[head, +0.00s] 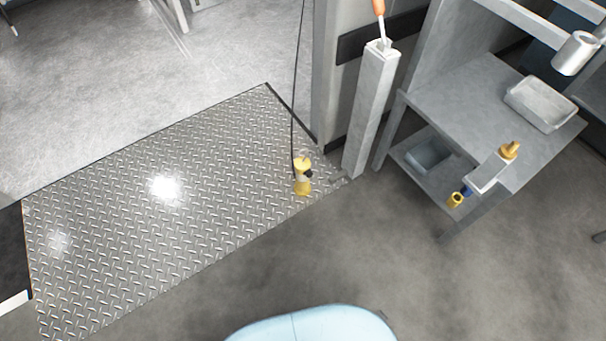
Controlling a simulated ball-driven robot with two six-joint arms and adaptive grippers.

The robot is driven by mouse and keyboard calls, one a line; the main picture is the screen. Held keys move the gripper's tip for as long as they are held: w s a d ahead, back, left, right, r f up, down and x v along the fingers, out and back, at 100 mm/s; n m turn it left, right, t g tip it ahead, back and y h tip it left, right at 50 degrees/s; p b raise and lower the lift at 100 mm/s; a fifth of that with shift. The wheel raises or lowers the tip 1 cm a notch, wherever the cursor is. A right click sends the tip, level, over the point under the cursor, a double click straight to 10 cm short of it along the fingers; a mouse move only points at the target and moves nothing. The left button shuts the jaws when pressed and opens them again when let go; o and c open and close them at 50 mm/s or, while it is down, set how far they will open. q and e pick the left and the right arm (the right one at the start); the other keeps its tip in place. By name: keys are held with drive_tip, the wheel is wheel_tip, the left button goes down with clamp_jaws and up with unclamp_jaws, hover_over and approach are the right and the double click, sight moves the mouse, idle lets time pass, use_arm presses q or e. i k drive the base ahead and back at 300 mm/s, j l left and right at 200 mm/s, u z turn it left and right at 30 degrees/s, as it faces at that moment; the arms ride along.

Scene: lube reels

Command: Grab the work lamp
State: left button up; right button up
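A yellow work lamp (302,186) with a dark part on its side hangs at the end of a thin black cord (295,90). I cannot tell how high above the floor the lamp is. Neither of my grippers is in view.
A grey post (371,110) with an orange-handled tool (379,12) stands right of the lamp. Farther right is a grey bench (470,100) with a metal tray (541,103). Diamond plate (130,240) covers the floor at left. Bare floor (340,250) lies in front.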

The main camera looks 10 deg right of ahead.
sight(302, 187)
drive_tip(key=z, duration=0.3)
drive_tip(key=i+j+z, duration=0.55)
drive_tip(key=j+z, duration=0.25)
drive_tip(key=i+j, duration=0.1)
drive_tip(key=j, duration=0.25)
drive_tip(key=i+j, duration=0.15)
drive_tip(key=j, duration=0.15)
drive_tip(key=i+j+z, duration=0.1)
drive_tip(key=j, duration=0.25)
